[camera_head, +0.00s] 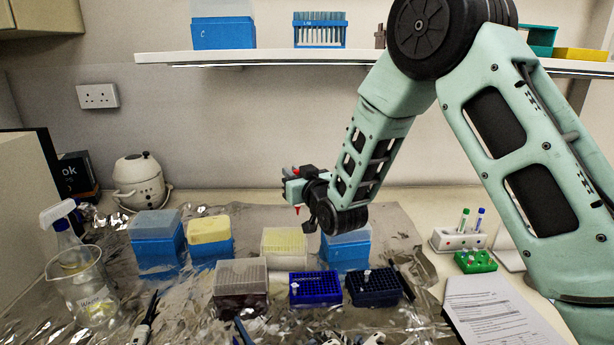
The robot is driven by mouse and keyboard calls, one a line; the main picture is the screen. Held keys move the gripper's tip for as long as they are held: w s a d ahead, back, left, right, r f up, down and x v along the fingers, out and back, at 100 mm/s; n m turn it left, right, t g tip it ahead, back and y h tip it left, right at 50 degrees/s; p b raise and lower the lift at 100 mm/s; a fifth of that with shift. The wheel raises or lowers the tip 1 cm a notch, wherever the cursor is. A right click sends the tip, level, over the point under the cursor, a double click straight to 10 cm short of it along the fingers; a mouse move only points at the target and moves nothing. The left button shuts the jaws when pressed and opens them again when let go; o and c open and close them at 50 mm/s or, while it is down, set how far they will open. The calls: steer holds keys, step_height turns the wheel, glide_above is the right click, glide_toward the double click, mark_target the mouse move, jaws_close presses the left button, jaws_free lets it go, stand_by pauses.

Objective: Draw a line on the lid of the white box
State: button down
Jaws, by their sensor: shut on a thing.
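A white box (271,259) with a pale yellowish lid (283,241) stands on the foil-covered bench, near the middle of the view. My gripper (294,189) is above the box and a little behind or over its lid; the exact gap is hard to judge. It is shut on a small red marker (297,209), whose red tip points down below the jaws. The tip looks apart from the lid. Most of the marker is hidden by the gripper. No line can be made out on the lid at this size.
Blue boxes (158,251) stand left of the white box and another blue box (347,254) right. A grey-lidded box (241,275) and blue racks (317,289) sit in front. A beaker (88,290) with a spray bottle is at left, papers (492,308) at right. A shelf (260,56) hangs above.

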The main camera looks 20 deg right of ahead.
steer(key=shift+a+f+b, duration=0.2)
steer(key=shift+f+b, duration=0.15)
steer(key=shift+f, duration=0.45)
steer(key=shift+a+f+b, duration=0.25)
steer(key=shift+f+b, duration=0.15)
steer(key=shift+f, duration=0.45)
steer(key=shift+a+f+b, duration=0.2)
steer(key=shift+f+b, duration=0.15)
steer(key=shift+f, duration=0.45)
steer(key=shift+f+b, duration=0.95)
steer(key=shift+b, duration=0.65)
steer(key=shift+s+d+f+b, duration=0.15)
steer(key=shift+d+b, duration=0.3)
steer(key=shift+b, duration=0.3)
steer(key=shift+s+d+f+b, duration=0.15)
steer(key=shift+d+b, duration=0.3)
steer(key=shift+b, duration=0.25)
stand_by(2.5)
